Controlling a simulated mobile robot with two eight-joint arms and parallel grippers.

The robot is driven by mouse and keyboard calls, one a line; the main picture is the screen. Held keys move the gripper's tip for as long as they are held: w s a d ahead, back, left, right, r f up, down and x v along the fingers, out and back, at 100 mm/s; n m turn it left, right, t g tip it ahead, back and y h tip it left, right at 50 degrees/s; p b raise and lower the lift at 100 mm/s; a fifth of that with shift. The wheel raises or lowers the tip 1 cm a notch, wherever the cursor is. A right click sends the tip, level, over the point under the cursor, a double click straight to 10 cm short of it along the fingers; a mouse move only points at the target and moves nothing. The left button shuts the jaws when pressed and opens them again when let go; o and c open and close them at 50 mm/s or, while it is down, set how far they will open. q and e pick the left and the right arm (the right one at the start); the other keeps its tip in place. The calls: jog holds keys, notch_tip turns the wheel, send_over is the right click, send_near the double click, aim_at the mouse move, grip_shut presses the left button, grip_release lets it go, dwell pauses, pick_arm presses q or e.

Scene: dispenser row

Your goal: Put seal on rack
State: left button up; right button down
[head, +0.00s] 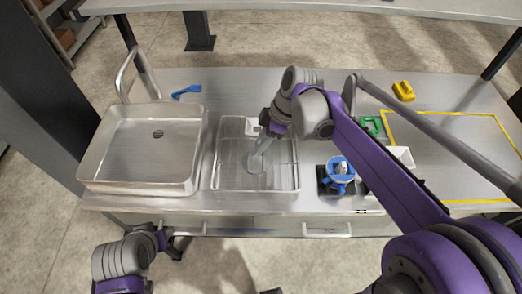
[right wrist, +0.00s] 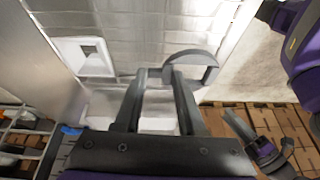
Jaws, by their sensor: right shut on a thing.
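The seal (right wrist: 207,57) is a grey ring between the fingertips of my right gripper (right wrist: 168,76), with part of its arc sticking out to the right in the right wrist view. In the head view my right gripper (head: 259,152) points down over the wire rack (head: 285,178), and the seal (head: 253,164) shows as a pale grey round shape at its tips. I cannot tell whether the seal touches the rack. My left gripper (head: 170,244) is low in the head view, off the counter's front edge; its jaws are too small to read.
A white square part (head: 251,125) lies at the rack's back; it also shows in the right wrist view (right wrist: 84,56). A sink (head: 185,182) stands left of the rack. A blue part (head: 340,168) in a dark holder, a green part (head: 371,126) and a yellow part (head: 403,90) are to the right.

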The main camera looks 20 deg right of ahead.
aim_at(256, 160)
jog(key=shift+f, duration=2.35)
jog(key=shift+f, duration=0.2)
jog(key=c, duration=0.5)
grip_release()
jog(key=shift+r, duration=0.1)
jog(key=shift+r, duration=0.15)
jog(key=v, duration=1.2)
jog(key=shift+p, duration=0.3)
